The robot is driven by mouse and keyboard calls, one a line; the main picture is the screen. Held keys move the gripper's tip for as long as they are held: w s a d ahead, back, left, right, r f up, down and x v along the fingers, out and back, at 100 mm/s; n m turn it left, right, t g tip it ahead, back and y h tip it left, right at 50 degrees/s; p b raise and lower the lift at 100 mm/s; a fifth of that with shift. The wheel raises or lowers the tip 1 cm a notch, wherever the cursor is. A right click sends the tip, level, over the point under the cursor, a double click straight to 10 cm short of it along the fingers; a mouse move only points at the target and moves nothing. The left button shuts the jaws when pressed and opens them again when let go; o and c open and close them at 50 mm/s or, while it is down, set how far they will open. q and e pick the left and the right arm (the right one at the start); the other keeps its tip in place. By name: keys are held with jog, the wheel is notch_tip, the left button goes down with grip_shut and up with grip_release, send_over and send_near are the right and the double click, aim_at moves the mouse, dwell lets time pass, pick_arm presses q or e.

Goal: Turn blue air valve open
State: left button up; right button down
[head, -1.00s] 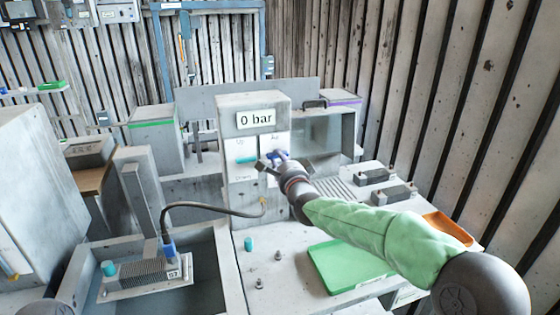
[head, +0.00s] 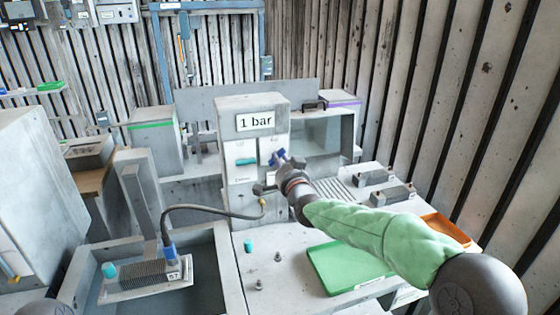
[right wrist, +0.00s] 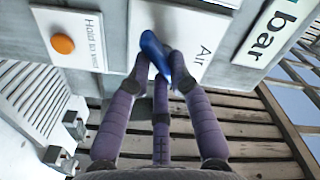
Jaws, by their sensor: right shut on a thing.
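The blue air valve (head: 278,155) is a small lever on the white "Air" panel of the grey cabinet. It also shows in the right wrist view (right wrist: 154,50), where it stands at a slant to the panel's lettering. My right gripper (right wrist: 165,66) is shut on the blue air valve, its purple fingers closed around the lower end of the lever. In the head view the right gripper (head: 279,172) is at the panel and partly covers it. The display (head: 255,121) above reads "1 bar". My left gripper is not in view.
A teal valve (head: 246,161) sits left of the blue one. An orange button (right wrist: 63,44) is close beside the fingers in the wrist view. A hose (head: 205,208) runs from the cabinet to a finned part (head: 148,277) in the basin. A green tray (head: 345,268) lies on the bench.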

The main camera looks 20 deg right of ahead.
jog(key=n+p, duration=0.3)
jog(key=n, duration=0.6)
jog(key=shift+n, duration=0.3)
dwell(0.4)
jog(key=c, duration=1.1)
grip_release()
jog(key=shift+s+r, duration=0.15)
jog(key=shift+s+d, duration=0.15)
jog(key=shift+s, duration=2.8)
jog(key=shift+s+d, duration=0.1)
jog(key=shift+s, duration=2.85)
